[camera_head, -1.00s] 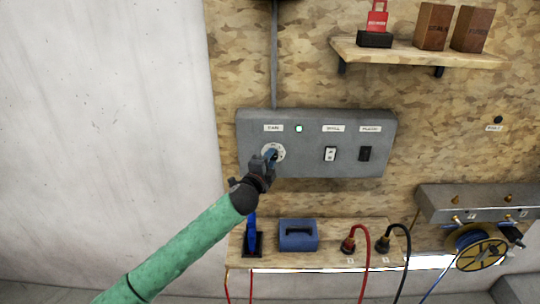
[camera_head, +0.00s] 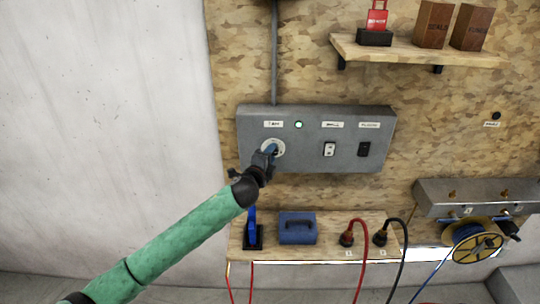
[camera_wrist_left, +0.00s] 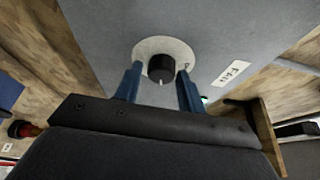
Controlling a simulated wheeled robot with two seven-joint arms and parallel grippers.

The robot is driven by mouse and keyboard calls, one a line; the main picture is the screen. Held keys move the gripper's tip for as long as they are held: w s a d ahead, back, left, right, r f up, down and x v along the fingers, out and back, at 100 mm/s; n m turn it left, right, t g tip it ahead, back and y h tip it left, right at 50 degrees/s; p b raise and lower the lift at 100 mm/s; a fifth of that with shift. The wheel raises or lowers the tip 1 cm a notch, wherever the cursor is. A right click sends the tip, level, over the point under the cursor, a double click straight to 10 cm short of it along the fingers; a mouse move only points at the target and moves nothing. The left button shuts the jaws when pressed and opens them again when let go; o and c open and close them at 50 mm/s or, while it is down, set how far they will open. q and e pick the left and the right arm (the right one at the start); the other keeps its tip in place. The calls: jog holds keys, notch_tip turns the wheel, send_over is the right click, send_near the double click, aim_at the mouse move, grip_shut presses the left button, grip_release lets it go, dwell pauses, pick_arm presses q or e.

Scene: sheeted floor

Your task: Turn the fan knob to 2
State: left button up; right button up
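The fan knob is a black round knob (camera_wrist_left: 161,68) on a pale round dial plate, with a white mark at its lower edge in the left wrist view. Its dial (camera_head: 279,147) sits at the left of the grey panel (camera_head: 305,155), under a label; the left wrist view shows the label reads FAN (camera_wrist_left: 232,73). My left gripper (camera_head: 271,150) is at the dial. In the left wrist view its blue fingers (camera_wrist_left: 158,72) stand apart, one on each side of the knob, with a gap visible on the left. The dial numbers are not readable. My right gripper is out of view.
A green light (camera_head: 298,125), a white switch (camera_head: 329,149) and a black switch (camera_head: 364,149) are on the same panel. Below is a shelf (camera_head: 320,252) with a blue box (camera_head: 297,228) and red and black cables. Plain wall lies left.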

pick_arm(q)
jog(key=shift+o, duration=0.9)
